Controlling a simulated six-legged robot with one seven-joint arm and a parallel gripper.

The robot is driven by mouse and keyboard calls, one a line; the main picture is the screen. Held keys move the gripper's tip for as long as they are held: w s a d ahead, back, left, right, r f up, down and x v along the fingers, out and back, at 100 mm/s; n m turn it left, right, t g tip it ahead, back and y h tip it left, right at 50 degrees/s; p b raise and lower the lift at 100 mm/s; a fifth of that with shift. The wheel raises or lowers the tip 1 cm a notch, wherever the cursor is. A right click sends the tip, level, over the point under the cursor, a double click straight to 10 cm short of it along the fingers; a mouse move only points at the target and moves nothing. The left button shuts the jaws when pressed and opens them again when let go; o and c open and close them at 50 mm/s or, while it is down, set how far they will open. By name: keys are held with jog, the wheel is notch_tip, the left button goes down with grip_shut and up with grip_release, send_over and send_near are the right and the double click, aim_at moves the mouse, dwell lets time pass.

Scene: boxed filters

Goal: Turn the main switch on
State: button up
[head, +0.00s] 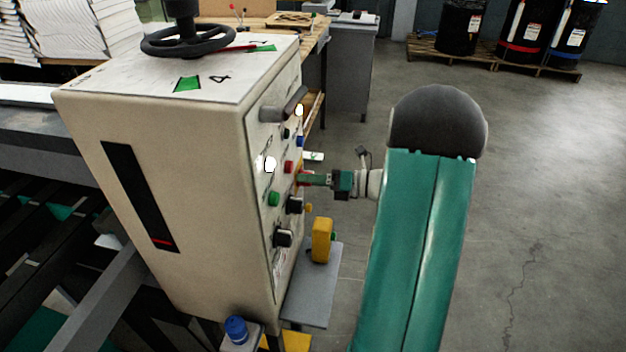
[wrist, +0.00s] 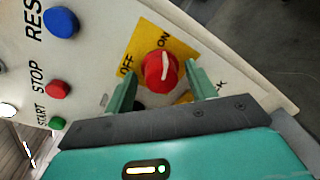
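The main switch is a red round knob (wrist: 160,71) with a white pointer line, on a yellow plate (wrist: 146,42) marked OFF and ON. In the wrist view, the line runs nearly upright, its upper end towards the ON label. My gripper (wrist: 161,77) is open, with one green finger on each side of the knob and a small gap visible on both sides. I cannot tell whether the fingertips reach past its face. In the head view, my gripper (head: 301,179) is at the control panel's right edge, and the knob is mostly hidden there.
The beige control cabinet (head: 180,180) carries several other controls. In the wrist view, blue RESET (wrist: 61,22), red STOP (wrist: 58,89) and green START (wrist: 57,123) buttons lie left of the switch. A grey handle (head: 284,104) sticks out above. Open floor lies right of my arm.

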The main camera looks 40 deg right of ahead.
jog(key=shift+d, duration=0.1)
jog(key=v, duration=1.4)
jog(key=shift+s, duration=0.1)
